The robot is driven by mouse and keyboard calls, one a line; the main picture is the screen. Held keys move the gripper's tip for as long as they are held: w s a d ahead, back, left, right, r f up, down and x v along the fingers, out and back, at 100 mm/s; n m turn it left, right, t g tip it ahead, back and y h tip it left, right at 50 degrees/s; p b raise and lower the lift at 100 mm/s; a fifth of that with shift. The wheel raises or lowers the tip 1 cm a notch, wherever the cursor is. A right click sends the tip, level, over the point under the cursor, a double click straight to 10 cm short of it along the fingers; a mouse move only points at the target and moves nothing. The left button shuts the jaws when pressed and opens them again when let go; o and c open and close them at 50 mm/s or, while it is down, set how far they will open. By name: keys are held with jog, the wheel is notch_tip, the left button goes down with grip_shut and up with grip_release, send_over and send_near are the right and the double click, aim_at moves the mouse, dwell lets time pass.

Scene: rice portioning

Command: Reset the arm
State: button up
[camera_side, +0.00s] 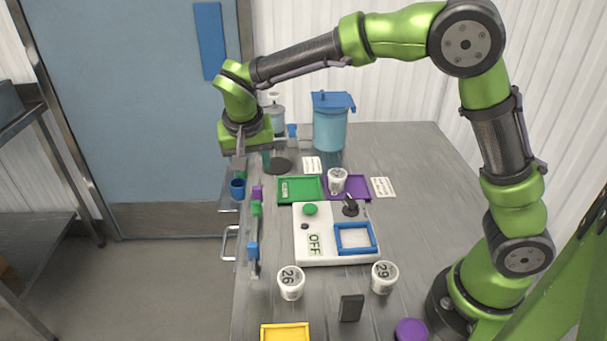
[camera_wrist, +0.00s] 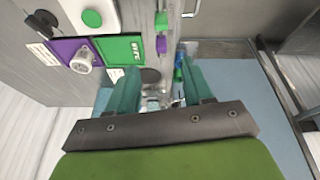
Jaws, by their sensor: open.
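My gripper (camera_side: 252,161) hangs over the table's far left edge in the side view, to the left of the blue-lidded container (camera_side: 330,128). Its two teal fingers also show in the wrist view (camera_wrist: 159,92). They are spread apart with nothing held between them. A numbered white cup (camera_side: 337,181) stands on the purple tray (camera_side: 360,188), beside the green tray (camera_side: 287,198); in the wrist view this cup (camera_wrist: 82,62) is left of the fingers. Cups marked 26 (camera_side: 290,283) and 29 (camera_side: 384,278) stand on the table's near part.
A white device (camera_side: 315,255) reading OFF sits mid-table. A yellow tray (camera_side: 285,333), a black block (camera_side: 351,308) and a purple round thing (camera_side: 411,330) are near the front. A dark disc (camera_side: 280,166) and a clear bottle stand close to my gripper. The right side of the table is mostly clear.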

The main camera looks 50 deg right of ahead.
jog(key=s+d+r+n+t+y, duration=0.1)
jog(key=s+d+r, duration=0.1)
jog(key=s, duration=0.5)
jog(key=s+d+r+n+t+y, duration=0.1)
jog(key=s+d+r+t+y, duration=0.1)
jog(key=s, duration=0.6)
jog(key=s+d+r+n+t+y, duration=0.1)
jog(key=s+d+r, duration=0.2)
jog(key=s, duration=0.5)
jog(key=shift+d+r+y, duration=0.3)
jog(key=shift+r+y, duration=0.1)
